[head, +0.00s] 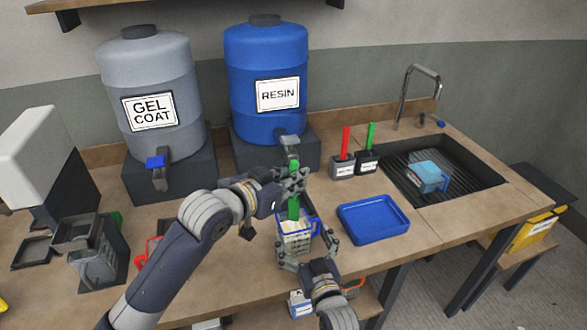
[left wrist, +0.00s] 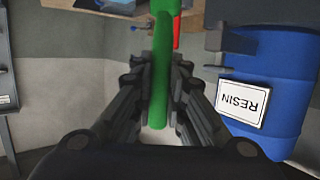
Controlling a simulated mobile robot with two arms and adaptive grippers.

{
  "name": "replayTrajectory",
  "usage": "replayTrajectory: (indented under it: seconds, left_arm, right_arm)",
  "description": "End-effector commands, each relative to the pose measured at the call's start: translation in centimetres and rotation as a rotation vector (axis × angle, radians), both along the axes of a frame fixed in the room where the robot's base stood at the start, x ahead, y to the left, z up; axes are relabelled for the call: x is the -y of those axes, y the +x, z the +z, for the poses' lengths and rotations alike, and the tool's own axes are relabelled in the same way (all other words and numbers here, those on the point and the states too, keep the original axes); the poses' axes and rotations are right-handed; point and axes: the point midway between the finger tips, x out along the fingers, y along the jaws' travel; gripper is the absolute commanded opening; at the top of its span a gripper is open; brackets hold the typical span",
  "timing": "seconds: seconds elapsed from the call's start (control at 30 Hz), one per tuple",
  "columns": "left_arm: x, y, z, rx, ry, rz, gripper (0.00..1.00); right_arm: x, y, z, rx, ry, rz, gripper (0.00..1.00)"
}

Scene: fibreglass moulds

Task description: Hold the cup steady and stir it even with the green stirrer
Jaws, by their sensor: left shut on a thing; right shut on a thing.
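A clear cup with a blue rim and handle (head: 297,242) stands near the front edge of the bench and holds pale contents. My right gripper (head: 306,258) is shut on the cup low on its body. My left gripper (head: 291,186) is above the cup, shut on the green stirrer (head: 293,207). The stirrer is roughly upright, and its lower end goes down into the cup, where the tip is hidden. In the left wrist view the green stirrer (left wrist: 161,75) sits between the fingers.
A blue tray (head: 373,220) lies right of the cup. Two holders with a red stick (head: 346,142) and a green stick (head: 370,135) stand behind it. The blue resin drum (head: 266,60) and grey gel coat drum (head: 148,75) stand at the back. A sink (head: 480,180) is at right.

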Motion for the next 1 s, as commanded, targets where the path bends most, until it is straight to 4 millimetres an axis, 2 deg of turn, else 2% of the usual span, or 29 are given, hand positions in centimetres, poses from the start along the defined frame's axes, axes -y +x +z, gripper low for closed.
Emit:
replayTrajectory:
  seconds: [0.6, 1.0]
  left_arm:
    - [0.0, 0.0, -5.1, -0.002, 0.001, 0.0, 0.0]
    - [0.0, -0.1, -6.9, 0.0, 0.001, -0.001, 0.0]
  right_arm:
    - [0.0, 0.0, -0.1, -0.002, -0.002, 0.0, 0.53]
    - [0.0, 0.0, -0.1, -0.002, -0.002, 0.0, 0.53]
